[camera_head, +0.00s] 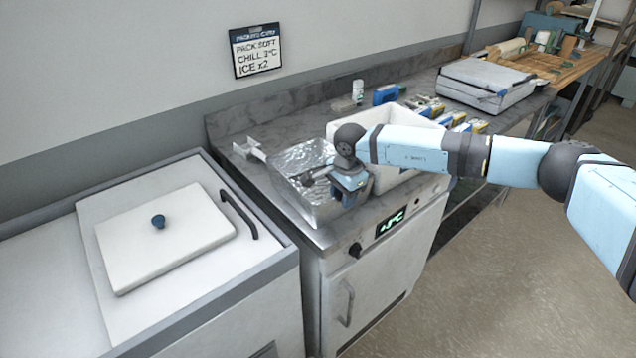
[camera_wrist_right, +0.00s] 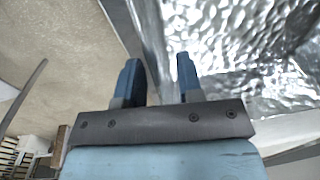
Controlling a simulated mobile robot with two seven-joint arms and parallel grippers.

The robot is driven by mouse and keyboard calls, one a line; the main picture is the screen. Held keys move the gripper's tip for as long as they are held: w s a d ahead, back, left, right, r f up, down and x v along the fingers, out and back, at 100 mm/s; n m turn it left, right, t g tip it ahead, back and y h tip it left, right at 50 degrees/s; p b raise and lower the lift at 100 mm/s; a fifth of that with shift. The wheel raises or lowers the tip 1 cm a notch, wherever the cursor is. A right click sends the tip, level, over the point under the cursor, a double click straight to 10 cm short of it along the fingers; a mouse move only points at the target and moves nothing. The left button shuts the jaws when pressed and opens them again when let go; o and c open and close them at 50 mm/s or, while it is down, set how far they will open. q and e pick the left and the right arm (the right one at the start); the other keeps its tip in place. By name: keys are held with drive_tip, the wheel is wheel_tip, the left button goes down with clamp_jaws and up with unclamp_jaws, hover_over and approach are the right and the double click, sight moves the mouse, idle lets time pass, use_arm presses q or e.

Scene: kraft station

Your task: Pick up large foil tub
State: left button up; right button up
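The large foil tub (camera_head: 292,166) is a shiny, crinkled silver tub on the dark counter above the white chiller cabinet. Its foil fills the upper right of the right wrist view (camera_wrist_right: 225,35). My right gripper (camera_head: 348,196) is at the tub's front right side, pointing down. In the right wrist view its two blue fingers (camera_wrist_right: 159,78) are apart, with the tub's edge showing between and beyond them. I cannot tell whether either finger touches the tub. My right wrist hides part of the tub's right side. My left gripper is not in view.
A white bin (camera_head: 345,128) stands right behind my right wrist, close to the tub. A small metal piece (camera_head: 248,149) lies left of the tub. A white chest with a lid (camera_head: 165,235) is at left. Colourful packs (camera_head: 460,121) and a grey case (camera_head: 485,85) lie farther right.

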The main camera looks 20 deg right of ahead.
drive_tip(key=shift+f, duration=0.45)
drive_tip(key=shift+c, duration=0.5)
clamp_jaws()
drive_tip(key=shift+r, duration=0.1)
